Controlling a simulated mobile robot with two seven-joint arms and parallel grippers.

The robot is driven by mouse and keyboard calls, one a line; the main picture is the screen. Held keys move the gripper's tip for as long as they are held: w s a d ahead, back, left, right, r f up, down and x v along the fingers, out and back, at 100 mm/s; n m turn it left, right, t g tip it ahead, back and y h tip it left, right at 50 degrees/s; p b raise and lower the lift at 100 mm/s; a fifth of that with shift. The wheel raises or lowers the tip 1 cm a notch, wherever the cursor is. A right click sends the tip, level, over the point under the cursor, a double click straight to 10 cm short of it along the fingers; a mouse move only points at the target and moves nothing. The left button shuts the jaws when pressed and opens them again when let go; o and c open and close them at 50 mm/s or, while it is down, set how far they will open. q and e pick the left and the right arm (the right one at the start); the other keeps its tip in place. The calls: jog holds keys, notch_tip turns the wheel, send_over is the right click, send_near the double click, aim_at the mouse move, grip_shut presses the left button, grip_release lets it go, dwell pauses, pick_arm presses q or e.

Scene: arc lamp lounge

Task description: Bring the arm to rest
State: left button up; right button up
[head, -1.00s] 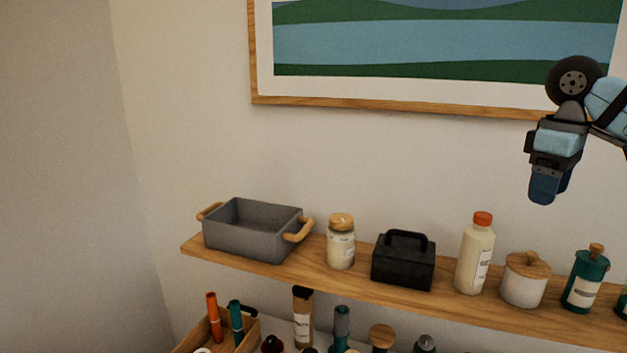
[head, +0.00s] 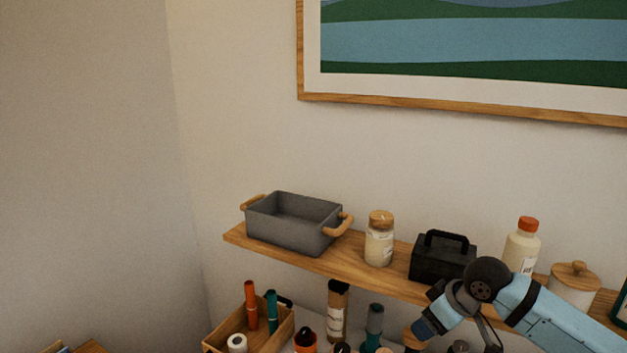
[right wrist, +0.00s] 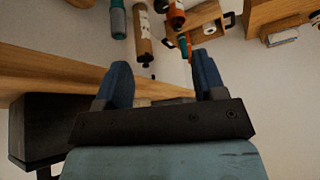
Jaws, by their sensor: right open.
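My right gripper (head: 426,331) is in front of the shelf, low in the head view, with its light blue arm coming in from the right. In the right wrist view its two blue fingers (right wrist: 160,84) stand apart with nothing between them. The arm hides part of the black toolbox-like case and the cream bottle behind it. My left gripper is not in view.
A wooden shelf (head: 350,267) holds a grey bin (head: 292,224), a jar (head: 379,242), a black case (head: 444,255), a bottle (head: 522,246) and a canister (head: 575,283). Below are a wooden crate (head: 248,330) and several bottles. A framed picture (head: 470,60) hangs above.

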jog(key=s+a+f+m+t+y, duration=0.15)
jog(key=s+a+f, duration=0.3)
jog(key=f, duration=0.45)
jog(key=s+a+f+m+t+y, duration=0.1)
jog(key=s+a+f+t, duration=0.25)
jog(key=s+f, duration=0.4)
jog(key=s+d+f+m+t+h, duration=0.1)
jog(key=s+d+f+h, duration=0.1)
jog(key=s+f, duration=0.3)
jog(key=s+d+f+m+h, duration=0.1)
jog(key=s+d+f+m, duration=0.1)
jog(key=s+f, duration=0.4)
jog(key=s, duration=0.5)
jog(key=shift+s+d+f+t+h, duration=0.2)
jog(key=shift+s+t+h, duration=0.05)
jog(key=shift+t+h, duration=0.15)
